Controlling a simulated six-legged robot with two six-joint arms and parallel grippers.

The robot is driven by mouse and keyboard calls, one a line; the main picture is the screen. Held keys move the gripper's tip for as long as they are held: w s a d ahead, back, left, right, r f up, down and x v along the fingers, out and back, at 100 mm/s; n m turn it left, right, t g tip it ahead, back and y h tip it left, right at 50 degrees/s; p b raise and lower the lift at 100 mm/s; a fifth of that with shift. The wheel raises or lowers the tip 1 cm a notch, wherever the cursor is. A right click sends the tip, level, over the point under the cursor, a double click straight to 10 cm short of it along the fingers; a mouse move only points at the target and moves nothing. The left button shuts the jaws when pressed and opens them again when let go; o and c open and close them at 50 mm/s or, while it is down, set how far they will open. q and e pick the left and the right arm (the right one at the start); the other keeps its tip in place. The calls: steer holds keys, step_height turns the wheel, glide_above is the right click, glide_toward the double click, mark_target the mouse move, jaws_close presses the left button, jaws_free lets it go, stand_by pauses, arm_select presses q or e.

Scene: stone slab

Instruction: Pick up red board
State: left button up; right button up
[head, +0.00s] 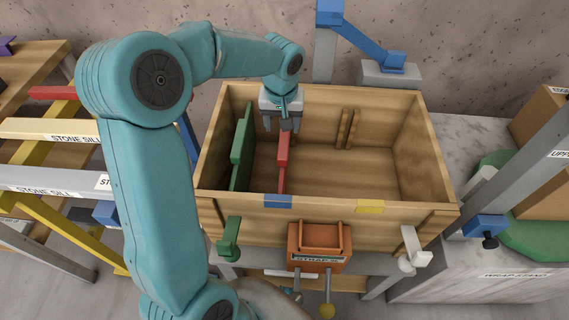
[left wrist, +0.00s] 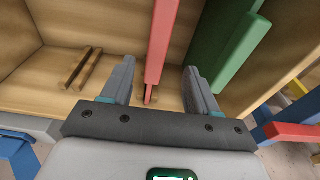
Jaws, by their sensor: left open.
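The red board (head: 283,158) stands on edge inside the wooden crate (head: 330,207), left of its middle. My left gripper (head: 282,124) is over the far end of the red board, pointing down into the crate. In the left wrist view the red board (left wrist: 160,45) runs between the two open fingers of my left gripper (left wrist: 158,85), with visible space on both sides. A green board (head: 241,147) stands in the crate to the left of the red one; it also shows in the left wrist view (left wrist: 228,40). My right gripper is not in view.
Two wooden slats (head: 347,128) stand at the crate's back wall. An orange strap bin (head: 320,245) hangs at the front. Racks with stone sills (head: 50,131) stand left, and a stone slab (head: 490,275) lies right.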

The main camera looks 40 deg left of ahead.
mark_target(284, 139)
arm_select(q)
step_height(284, 139, down, 4)
steer(key=shift+a+f, duration=0.1)
steer(key=shift+a, duration=0.05)
steer(key=f, duration=0.2)
steer(key=w+f+b, duration=0.1)
steer(key=f, duration=0.2)
steer(key=shift+f, duration=0.25)
jaws_close()
